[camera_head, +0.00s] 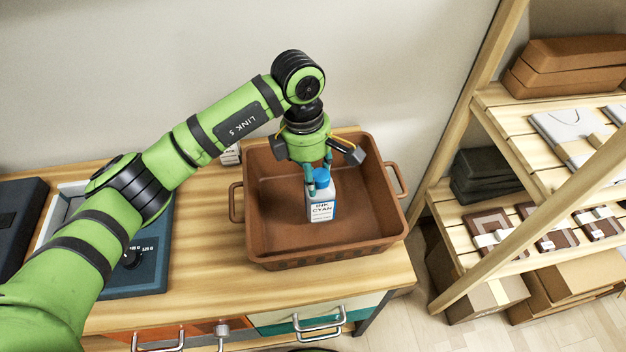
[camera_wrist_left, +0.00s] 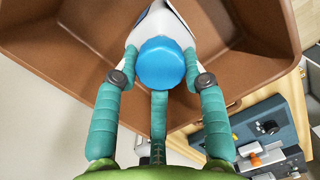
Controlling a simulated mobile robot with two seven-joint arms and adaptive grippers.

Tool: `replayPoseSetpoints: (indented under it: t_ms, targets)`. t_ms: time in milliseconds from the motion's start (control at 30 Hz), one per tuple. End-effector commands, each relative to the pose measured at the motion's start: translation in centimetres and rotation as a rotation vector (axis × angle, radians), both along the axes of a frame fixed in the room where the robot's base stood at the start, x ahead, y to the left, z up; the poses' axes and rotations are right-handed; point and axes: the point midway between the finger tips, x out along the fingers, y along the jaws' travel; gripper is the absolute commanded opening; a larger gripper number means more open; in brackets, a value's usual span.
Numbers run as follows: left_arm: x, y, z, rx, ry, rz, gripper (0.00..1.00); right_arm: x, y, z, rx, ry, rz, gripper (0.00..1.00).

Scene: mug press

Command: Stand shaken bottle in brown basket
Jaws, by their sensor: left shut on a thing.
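The ink bottle (camera_head: 320,205) is white with a blue cap and a label reading "INK CYAN". It is upright inside the brown basket (camera_head: 266,240) in the head view. My left gripper (camera_head: 318,172) is above it, its teal fingers shut around the bottle just below the cap. Whether the bottle's base touches the basket floor cannot be told. My right gripper is not in view.
The basket stands on a wooden cabinet top (camera_head: 225,290) with drawers below. A wooden shelf (camera_head: 520,150) with boxes stands at the right.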

Motion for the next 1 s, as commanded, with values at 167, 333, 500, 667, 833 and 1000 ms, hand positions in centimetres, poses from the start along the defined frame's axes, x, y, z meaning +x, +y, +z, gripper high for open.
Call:
replayPoseSetpoints:
  t_ms: [167, 333, 500, 667, 833, 1000]
  targets:
    - [-0.1, -0.1, -2.2, -0.002, 0.005, 0.001, 0.00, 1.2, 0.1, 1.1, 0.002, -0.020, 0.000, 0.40]
    - [0.0, -0.1, -3.2, -0.002, 0.000, -0.001, 0.00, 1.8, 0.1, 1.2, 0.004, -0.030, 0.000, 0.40]
    - [0.0, -0.1, -3.3, -0.001, 0.000, -0.001, 0.00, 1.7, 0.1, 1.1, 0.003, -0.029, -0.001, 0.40]
    - [0.0, 0.0, -3.5, 0.000, 0.001, -0.001, 0.70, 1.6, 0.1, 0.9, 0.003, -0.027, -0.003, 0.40]
    - [0.0, 0.0, -3.5, 0.000, 0.001, -0.001, 0.78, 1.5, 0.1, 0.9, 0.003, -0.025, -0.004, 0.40]
    - [-0.1, 0.0, -3.5, 0.000, 0.002, -0.001, 0.78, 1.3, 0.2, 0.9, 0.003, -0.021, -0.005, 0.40]
